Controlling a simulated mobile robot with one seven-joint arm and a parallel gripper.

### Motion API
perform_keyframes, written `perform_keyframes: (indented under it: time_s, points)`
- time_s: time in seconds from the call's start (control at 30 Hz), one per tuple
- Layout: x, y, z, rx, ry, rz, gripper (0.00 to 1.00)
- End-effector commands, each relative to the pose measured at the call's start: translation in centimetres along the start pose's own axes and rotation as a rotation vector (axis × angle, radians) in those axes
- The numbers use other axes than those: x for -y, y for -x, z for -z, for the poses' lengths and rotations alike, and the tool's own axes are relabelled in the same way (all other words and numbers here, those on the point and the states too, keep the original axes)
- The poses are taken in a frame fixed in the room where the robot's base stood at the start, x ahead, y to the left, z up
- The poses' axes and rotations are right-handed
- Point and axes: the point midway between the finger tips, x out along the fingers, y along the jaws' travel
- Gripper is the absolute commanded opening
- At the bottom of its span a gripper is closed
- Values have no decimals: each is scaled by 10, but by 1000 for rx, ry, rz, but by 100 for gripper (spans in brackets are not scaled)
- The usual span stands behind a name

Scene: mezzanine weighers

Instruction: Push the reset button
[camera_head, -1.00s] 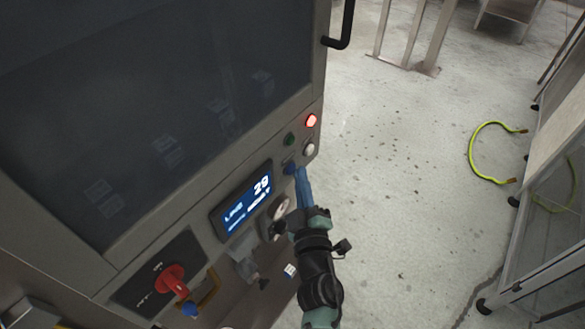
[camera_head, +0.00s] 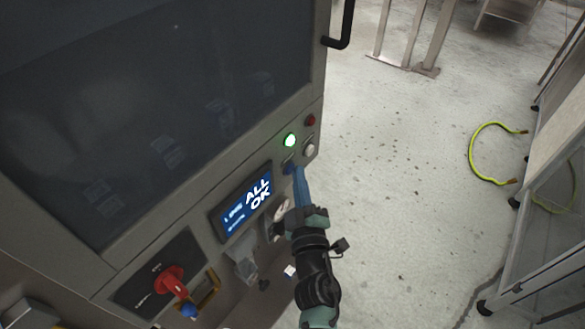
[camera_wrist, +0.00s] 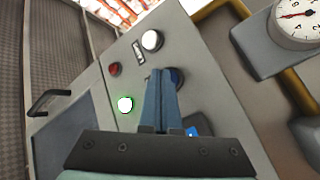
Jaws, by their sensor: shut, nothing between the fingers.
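No readable word marks either one as reset. My gripper (camera_head: 297,172) is shut and empty, its blue fingers pointing at the panel; it also shows in the wrist view (camera_wrist: 161,74). The tips look at or very near the blue button; contact is not clear. The display (camera_head: 247,205) reads "ALL OK". The green lamp (camera_head: 290,140) is lit; the red lamp (camera_head: 310,121) is dark.
A red rotary switch (camera_head: 170,279) sits lower left on the machine. A round gauge (camera_wrist: 298,18) and a yellow bar (camera_wrist: 292,84) are at the right in the wrist view.

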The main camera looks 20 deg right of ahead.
Motion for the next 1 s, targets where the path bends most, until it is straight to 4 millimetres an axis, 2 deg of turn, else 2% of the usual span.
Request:
perform_keyframes:
  time_s: [0.3,0.67,1.0]
  points:
    - [-8,10,-6,-1,-1,1,0]
    - [-10,13,-8,2,-1,0,0]
    - [-28,36,-25,4,0,1,0]
